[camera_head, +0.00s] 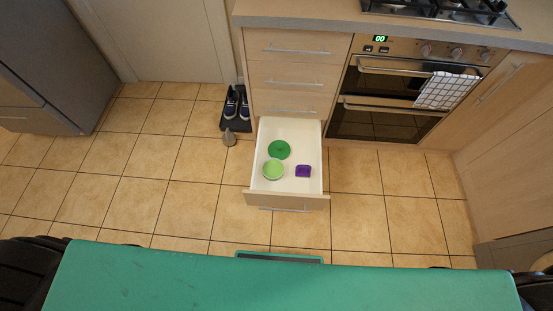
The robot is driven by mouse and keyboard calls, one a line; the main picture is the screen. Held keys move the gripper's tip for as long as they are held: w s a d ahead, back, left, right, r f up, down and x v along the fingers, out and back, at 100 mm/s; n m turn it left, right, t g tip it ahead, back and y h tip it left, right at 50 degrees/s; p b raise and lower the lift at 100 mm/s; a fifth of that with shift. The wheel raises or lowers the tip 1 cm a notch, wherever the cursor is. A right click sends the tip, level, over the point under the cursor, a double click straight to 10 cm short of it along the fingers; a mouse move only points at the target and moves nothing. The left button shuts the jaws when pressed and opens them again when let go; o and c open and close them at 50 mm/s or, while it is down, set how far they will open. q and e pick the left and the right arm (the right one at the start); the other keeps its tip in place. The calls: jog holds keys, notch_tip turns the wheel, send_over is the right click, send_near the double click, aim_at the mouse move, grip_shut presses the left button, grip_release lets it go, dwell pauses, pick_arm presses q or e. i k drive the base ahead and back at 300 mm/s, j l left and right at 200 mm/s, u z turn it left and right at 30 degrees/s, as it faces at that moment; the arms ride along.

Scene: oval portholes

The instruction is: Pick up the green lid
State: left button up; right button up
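The green lid (279,149) is a dark green round disc lying in the open bottom drawer (291,127), towards its back left. A light green round bowl or container (273,170) sits just in front of it, very close to the lid or touching it. A purple item (303,171) lies to the right of the bowl. Neither of my grippers shows in the head view. Only black parts of my body show at the lower left and right corners, far from the drawer.
A teal surface (280,290) fills the bottom of the view. An oven (400,97) stands right.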

aim_at(281, 150)
jog(key=l+u, duration=0.3)
jog(key=l, duration=1.1)
jog(key=l+u, duration=0.25)
jog(key=l, duration=1.1)
jog(key=k, duration=0.05)
